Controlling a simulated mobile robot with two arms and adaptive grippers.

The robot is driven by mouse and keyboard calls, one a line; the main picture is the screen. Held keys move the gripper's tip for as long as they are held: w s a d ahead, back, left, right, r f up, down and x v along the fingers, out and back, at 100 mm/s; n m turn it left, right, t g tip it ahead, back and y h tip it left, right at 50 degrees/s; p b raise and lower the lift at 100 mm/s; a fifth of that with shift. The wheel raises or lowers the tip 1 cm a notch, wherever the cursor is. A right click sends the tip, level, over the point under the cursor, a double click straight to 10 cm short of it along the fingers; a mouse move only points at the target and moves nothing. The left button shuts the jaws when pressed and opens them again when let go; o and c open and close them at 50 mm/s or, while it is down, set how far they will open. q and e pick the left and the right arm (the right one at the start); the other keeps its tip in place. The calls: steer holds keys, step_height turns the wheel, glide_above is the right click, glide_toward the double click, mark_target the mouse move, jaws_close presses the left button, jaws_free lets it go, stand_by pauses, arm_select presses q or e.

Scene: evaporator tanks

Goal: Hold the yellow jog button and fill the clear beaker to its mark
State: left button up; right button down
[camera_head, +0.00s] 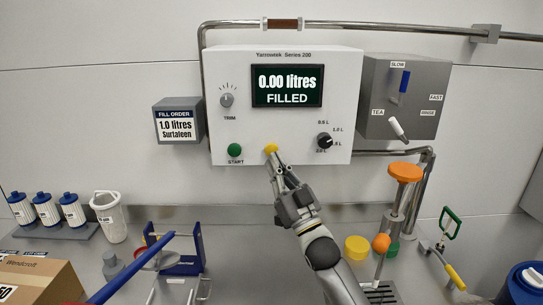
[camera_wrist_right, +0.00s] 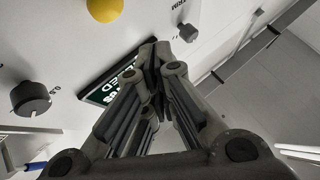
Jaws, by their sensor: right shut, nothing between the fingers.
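The yellow jog button (camera_head: 271,148) is on the lower front of the white control panel (camera_head: 240,60). My right gripper (camera_head: 275,163) is shut and empty, its tips just below the button; I cannot tell whether they touch it. In the right wrist view the fingers (camera_wrist_right: 155,55) are together and the yellow button (camera_wrist_right: 104,8) is at the top edge. The display (camera_head: 287,86) reads "0.00 litres FILLED". I cannot make out a clear beaker; a whitish, cup-like vessel (camera_head: 109,216) stands at the left. My left gripper is not in view.
A fill order sign (camera_head: 178,124) reads 1.0 litres Surtaleen. A green START button (camera_head: 234,150) and dark selector knob (camera_head: 324,141) flank the yellow button. A grey box (camera_head: 402,105) has two levers. An orange-topped fitting (camera_head: 405,172) and coloured caps (camera_head: 357,247) are right of my arm.

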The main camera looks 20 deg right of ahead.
mark_target(271, 150)
steer(key=shift+w+d+b, duration=0.25)
steer(key=shift+w+b, duration=0.05)
steer(key=shift+w, duration=0.5)
steer(key=shift+w+d+b, duration=0.2)
steer(key=shift+w+b, duration=0.1)
steer(key=shift+w, duration=0.55)
steer(key=shift+w+d+b, duration=0.25)
steer(key=shift+w+b, duration=0.05)
steer(key=shift+w, duration=0.5)
steer(key=shift+w, duration=0.1)
steer(key=shift+w+d, duration=0.1)
steer(key=shift+w, duration=0.2)
steer(key=shift+w+d+b, duration=0.2)
steer(key=shift+w+b, duration=0.2)
steer(key=shift+w, duration=0.1)
stand_by(0.3)
steer(key=shift+s+a+p, duration=0.3)
steer(key=shift+s+p, duration=0.25)
steer(key=shift+s, duration=0.4)
